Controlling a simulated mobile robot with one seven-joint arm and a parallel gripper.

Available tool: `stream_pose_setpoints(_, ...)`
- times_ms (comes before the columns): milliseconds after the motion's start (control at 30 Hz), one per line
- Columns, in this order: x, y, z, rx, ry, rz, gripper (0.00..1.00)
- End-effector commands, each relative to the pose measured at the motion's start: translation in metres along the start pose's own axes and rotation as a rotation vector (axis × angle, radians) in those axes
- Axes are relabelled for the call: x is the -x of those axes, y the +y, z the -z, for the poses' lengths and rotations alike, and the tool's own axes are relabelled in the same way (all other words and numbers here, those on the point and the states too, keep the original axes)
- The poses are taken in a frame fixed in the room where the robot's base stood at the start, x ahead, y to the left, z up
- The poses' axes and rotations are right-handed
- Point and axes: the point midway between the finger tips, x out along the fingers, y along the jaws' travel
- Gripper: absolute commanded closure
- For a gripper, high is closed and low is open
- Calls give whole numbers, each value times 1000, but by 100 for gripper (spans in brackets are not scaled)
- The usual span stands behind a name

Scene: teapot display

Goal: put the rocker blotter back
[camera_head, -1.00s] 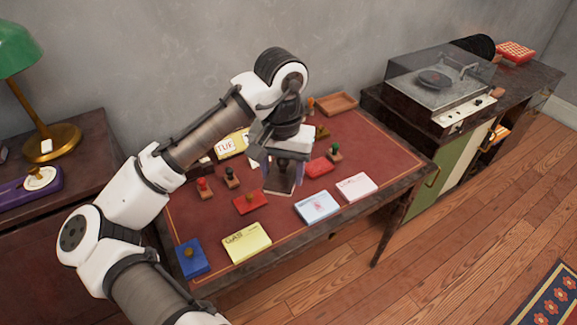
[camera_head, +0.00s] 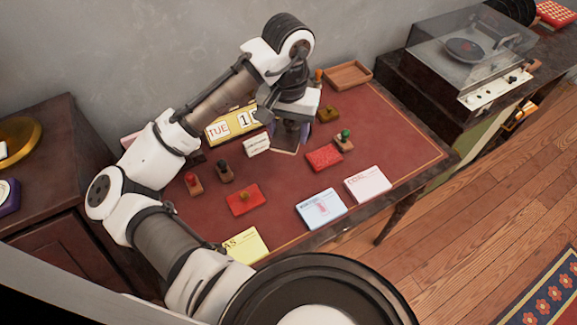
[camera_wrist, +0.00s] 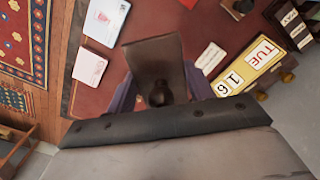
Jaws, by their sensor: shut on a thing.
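My gripper (camera_head: 290,132) is shut on the rocker blotter (camera_head: 286,150) and holds it over the back middle part of the red desk top. In the wrist view the blotter (camera_wrist: 154,56) shows as a brown plate with a dark round knob between the purple fingers of my gripper (camera_wrist: 160,91). The arm and fingers hide part of it in the head view. I cannot tell how far it is above the desk.
A calendar (camera_head: 231,124) and small white card (camera_head: 257,145) stand left of the blotter. An empty wooden tray (camera_head: 348,75) sits at the back. Blue (camera_head: 320,208) and pink cards (camera_head: 367,183) lie in front.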

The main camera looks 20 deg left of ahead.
Motion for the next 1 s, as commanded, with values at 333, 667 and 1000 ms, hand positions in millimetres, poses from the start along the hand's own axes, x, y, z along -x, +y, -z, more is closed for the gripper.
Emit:
stream_pose_setpoints(333,-89,1,1,2,-1,-5,68)
stream_pose_setpoints(667,-125,0,1,1,-1,0,68)
stream_pose_setpoints(1000,-148,0,2,0,1,1,68)
